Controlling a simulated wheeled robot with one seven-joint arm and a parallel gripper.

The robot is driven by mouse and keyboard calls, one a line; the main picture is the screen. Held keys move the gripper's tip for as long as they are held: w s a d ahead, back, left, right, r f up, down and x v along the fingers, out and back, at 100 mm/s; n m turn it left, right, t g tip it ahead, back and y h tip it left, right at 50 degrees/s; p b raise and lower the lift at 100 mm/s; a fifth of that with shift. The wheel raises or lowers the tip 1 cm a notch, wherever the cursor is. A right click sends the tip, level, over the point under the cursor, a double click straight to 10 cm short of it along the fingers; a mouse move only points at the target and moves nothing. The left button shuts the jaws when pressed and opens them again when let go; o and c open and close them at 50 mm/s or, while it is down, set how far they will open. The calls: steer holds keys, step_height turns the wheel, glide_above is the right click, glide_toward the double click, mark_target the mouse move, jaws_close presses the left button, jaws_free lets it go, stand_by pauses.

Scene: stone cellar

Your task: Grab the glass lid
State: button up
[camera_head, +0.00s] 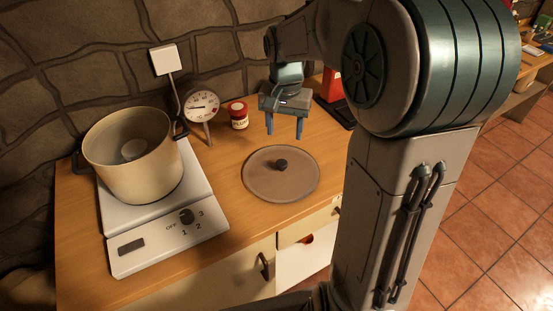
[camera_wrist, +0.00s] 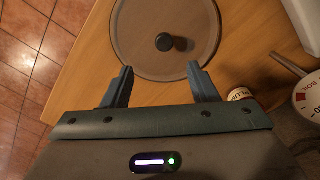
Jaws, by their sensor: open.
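The glass lid (camera_head: 262,182) is a round, see-through brownish disc with a dark knob (camera_head: 281,165) at its centre. It lies flat on the wooden counter, right of the hot plate. In the wrist view the lid (camera_wrist: 140,50) shows beyond the fingertips, with its knob (camera_wrist: 165,42) roughly in line with the gap between them. My gripper (camera_head: 284,134) is open and empty, pointing down above the counter just behind the lid. In the wrist view my gripper's two fingers (camera_wrist: 160,70) are spread apart, with nothing between them.
A beige pot (camera_head: 140,175) stands on the white hot plate (camera_head: 165,240) at the left. Behind are a dial thermometer (camera_head: 204,105) and a red-capped jar (camera_head: 239,115) near the stone wall. A red and black object (camera_head: 333,90) stands behind my arm. Bare counter (camera_head: 240,215) lies around the lid.

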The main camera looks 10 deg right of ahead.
glide_above(282, 162)
steer(key=f, duration=0.8)
steer(key=shift+s+f, duration=0.3)
steer(key=shift+f, duration=0.1)
steer(key=shift+w+a+f+p, duration=0.1)
steer(key=shift+w+f+p, duration=0.1)
steer(key=shift+f, duration=1.15)
steer(key=shift+w+f+p, duration=0.1)
steer(key=shift+f+p, duration=0.1)
steer(key=shift+f, duration=1.1)
steer(key=shift+c, duration=0.2)
jaws_close()
steer(key=shift+r, duration=0.1)
